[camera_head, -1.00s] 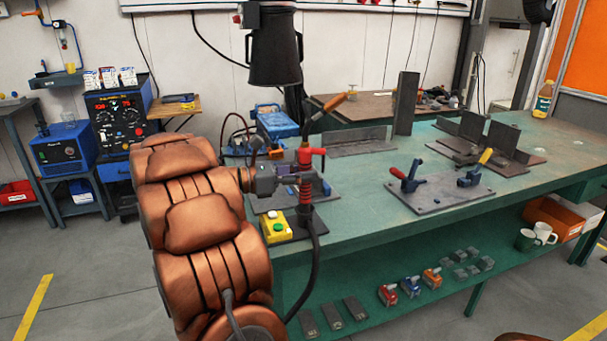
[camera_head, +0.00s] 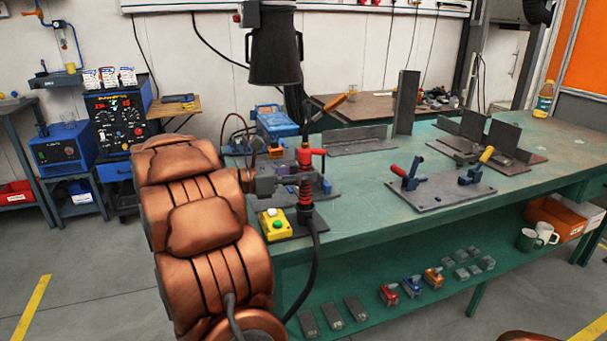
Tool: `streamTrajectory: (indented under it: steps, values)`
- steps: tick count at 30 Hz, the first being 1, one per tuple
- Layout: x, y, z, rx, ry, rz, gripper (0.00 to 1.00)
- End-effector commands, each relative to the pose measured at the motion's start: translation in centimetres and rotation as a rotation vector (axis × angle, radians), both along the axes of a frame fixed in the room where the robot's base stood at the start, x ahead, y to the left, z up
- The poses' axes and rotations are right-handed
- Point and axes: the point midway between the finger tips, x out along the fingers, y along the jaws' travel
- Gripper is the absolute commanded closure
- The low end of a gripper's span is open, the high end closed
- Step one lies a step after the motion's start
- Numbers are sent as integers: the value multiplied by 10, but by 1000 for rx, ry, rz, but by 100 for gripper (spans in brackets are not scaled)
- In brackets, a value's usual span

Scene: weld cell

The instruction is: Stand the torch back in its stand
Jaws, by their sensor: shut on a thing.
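The torch (camera_head: 304,158) is upright at the near left end of the green bench. It has a black body, a red lever, and a dark curved neck that rises to a copper-coloured nozzle (camera_head: 334,103) pointing up and right. Its black cable hangs from below, over the bench's front edge. My gripper (camera_head: 290,181) comes from the left and is shut on the torch's lower handle, by a red ribbed section. A dark base plate (camera_head: 293,231), perhaps the stand, lies below. I cannot tell whether the torch is seated in it.
A yellow button box (camera_head: 274,224) is close below my gripper. A grey plate with clamps (camera_head: 440,194) lies to the right on the green bench (camera_head: 365,225). A dark fume hood (camera_head: 274,55) hangs above. The bench between the torch and the clamp plate is mostly clear.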

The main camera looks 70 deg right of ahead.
Motion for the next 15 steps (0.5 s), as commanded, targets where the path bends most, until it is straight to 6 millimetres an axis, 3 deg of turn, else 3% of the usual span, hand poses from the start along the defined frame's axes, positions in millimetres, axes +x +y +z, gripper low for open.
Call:
streamTrajectory:
  steps: [2, 9, 15]
  values:
    - [0, 0, 1, -1, 0, 0, 63]
    - [0, 0, 0, -1, 0, 0, 38]
    - [0, 0, 0, 0, 0, 0, 38]
